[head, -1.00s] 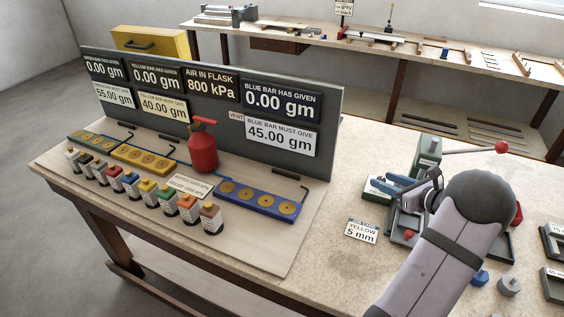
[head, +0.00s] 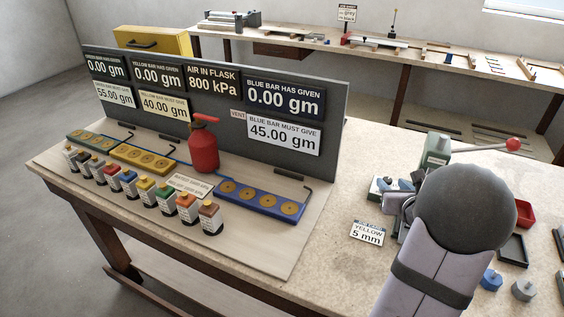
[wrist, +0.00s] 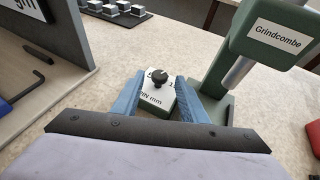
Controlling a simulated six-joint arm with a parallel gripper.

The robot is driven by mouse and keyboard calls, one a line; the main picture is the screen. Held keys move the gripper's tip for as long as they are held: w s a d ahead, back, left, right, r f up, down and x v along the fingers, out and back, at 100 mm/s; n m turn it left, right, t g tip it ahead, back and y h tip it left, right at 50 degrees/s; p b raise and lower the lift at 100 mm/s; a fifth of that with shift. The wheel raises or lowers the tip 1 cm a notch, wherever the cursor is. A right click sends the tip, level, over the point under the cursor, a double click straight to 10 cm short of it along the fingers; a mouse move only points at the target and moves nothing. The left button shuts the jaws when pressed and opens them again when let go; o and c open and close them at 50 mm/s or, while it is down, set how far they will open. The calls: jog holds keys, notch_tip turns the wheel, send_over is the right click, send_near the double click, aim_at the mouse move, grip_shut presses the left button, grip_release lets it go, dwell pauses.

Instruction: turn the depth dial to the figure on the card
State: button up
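The depth dial (wrist: 160,78) is a small black knob on a white plate marked "mm" at the foot of the green press (wrist: 265,40). In the wrist view my gripper (wrist: 161,80) is open, with one blue finger on each side of the dial. The fingers look apart from the knob, but their height above it is hard to tell. The dial's pointer and most of its scale cannot be read. In the head view my arm hides most of the press.
The press has a lever with a red knob (head: 513,144) at its upper right. A red tray (head: 526,212), a dark tray (head: 513,250) and a blue knobbed piece (head: 491,280) lie right of my arm. A panel board (head: 334,130) stands to the left.

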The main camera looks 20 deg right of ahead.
jog(key=v, duration=0.5)
jog(key=shift+r, duration=0.1)
jog(key=w+a+r+n+y+b, duration=0.2)
jog(key=w+a+n+b, duration=0.6)
jog(key=a+n, duration=0.4)
jog(key=w+a+r+n+y+b, duration=0.2)
jog(key=w+a+n+y+b, duration=0.3)
jog(key=a+n, duration=0.8)
jog(key=shift+w+n+b, duration=1.85)
jog(key=shift+w+n, duration=0.95)
jog(key=shift+n, duration=0.1)
jog(key=shift+a, duration=0.1)
